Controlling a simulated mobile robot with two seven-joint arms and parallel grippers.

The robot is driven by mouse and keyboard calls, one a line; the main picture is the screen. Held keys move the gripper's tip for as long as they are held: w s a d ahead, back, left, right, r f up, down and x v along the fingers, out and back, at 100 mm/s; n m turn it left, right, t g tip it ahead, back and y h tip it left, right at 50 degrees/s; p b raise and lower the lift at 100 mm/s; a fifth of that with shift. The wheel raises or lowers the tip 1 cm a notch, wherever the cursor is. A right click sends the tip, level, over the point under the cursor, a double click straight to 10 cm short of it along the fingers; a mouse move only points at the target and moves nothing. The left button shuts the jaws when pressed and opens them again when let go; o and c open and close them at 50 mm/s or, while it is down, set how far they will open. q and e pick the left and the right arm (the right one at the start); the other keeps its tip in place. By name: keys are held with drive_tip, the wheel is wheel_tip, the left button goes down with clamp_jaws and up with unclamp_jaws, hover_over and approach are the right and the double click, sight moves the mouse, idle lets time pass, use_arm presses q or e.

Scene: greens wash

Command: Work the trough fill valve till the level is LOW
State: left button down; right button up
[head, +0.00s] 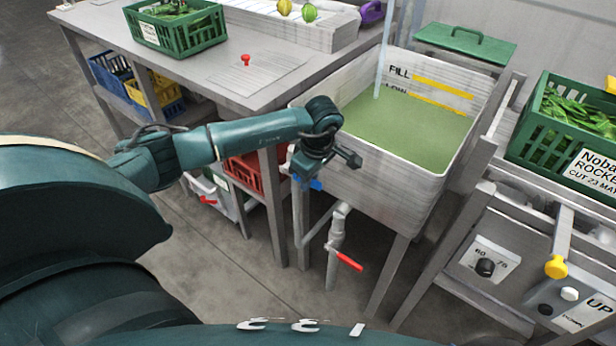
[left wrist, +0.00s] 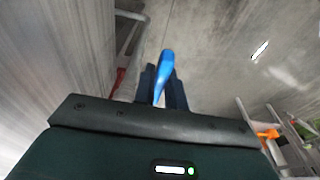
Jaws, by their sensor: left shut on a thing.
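The trough (head: 400,168) is a pale box on legs holding green water (head: 410,130). Its inner back wall has a yellow FILL line (head: 440,86) and a lower yellow LOW line (head: 437,102). The water surface lies close below the LOW line. A pale stream (head: 383,50) falls into the water from above. My left gripper (head: 308,178) is at the trough's near left corner, shut on the blue valve handle (head: 316,185). In the left wrist view the blue handle (left wrist: 167,66) sticks out between the fingers (left wrist: 162,92). My right gripper is out of view.
A red-handled valve (head: 349,261) sits on the pipe below the trough. A table (head: 100,30) with a green crate of leaves (head: 178,30) stands left. Another green crate (head: 565,130) and a control panel (head: 490,262) are right. The floor in front is clear.

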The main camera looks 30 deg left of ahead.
use_arm(q)
drive_tip(key=shift+d+f+y+b, duration=0.15)
drive_tip(key=shift+f+y+b, duration=0.25)
drive_tip(key=shift+f+y, duration=0.3)
drive_tip(key=shift+y, duration=0.3)
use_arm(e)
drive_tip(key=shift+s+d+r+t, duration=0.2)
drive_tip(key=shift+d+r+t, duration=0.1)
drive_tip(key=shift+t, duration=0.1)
use_arm(q)
drive_tip(key=c, duration=1.4)
unclamp_jaws()
drive_tip(key=shift+c, duration=0.2)
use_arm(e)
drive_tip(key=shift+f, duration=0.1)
use_arm(q)
drive_tip(key=v, duration=1.3)
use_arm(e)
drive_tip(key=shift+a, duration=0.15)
use_arm(q)
drive_tip(key=shift+s+r+p, duration=0.1)
drive_tip(key=shift+r+p, duration=0.1)
drive_tip(key=shift+p, duration=0.1)
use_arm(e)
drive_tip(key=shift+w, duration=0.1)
